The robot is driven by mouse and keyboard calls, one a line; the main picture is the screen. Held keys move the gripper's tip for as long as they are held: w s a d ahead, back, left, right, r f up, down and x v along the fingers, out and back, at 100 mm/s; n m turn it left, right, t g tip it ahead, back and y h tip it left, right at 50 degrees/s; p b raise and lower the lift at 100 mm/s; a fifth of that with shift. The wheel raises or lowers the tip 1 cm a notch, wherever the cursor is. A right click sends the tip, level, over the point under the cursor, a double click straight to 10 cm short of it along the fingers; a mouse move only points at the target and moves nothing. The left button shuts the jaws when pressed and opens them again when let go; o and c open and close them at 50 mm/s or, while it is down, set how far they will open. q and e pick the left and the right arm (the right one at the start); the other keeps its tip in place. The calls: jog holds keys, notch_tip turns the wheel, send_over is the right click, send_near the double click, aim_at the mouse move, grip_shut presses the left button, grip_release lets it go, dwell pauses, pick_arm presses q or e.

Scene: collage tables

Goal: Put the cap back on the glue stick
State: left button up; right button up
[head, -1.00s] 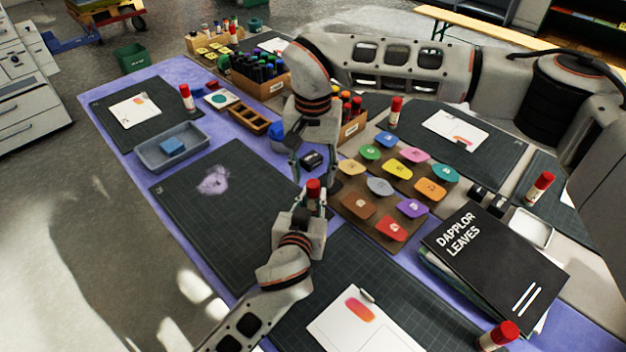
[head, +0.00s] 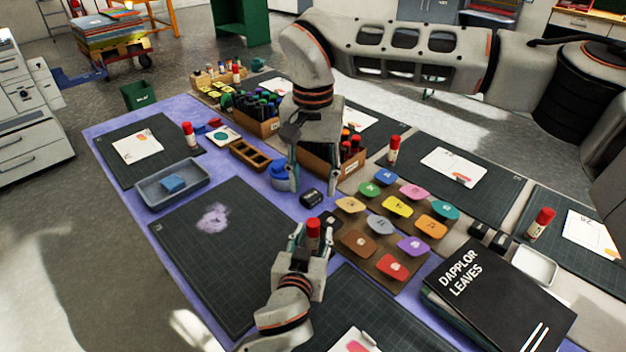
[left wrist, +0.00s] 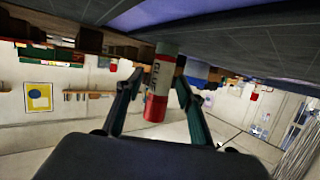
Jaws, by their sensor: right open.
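A glue stick with a red upper part (head: 313,238) stands roughly upright in my left gripper (head: 312,232) at the front of the purple table. In the left wrist view the stick (left wrist: 160,80) sits between the two fingers, with a white "GLUE" label and a red end at the bottom of the picture; its other end looks greyish. My right gripper (head: 313,188) is open, pointing down beyond the left one, with a small black block (head: 311,198) between its fingertips in the picture. I cannot make out a loose cap.
Colored tiles (head: 397,206) lie on a brown board to the right. A blue round object (head: 283,174) is beside the right gripper's left finger. Other glue sticks (head: 189,134) stand around. A black book (head: 490,290) lies front right. The dark mat (head: 220,250) at left is mostly clear.

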pick_arm(q)
jog(key=shift+s, duration=0.1)
jog(key=v, duration=1.2)
dwell(0.4)
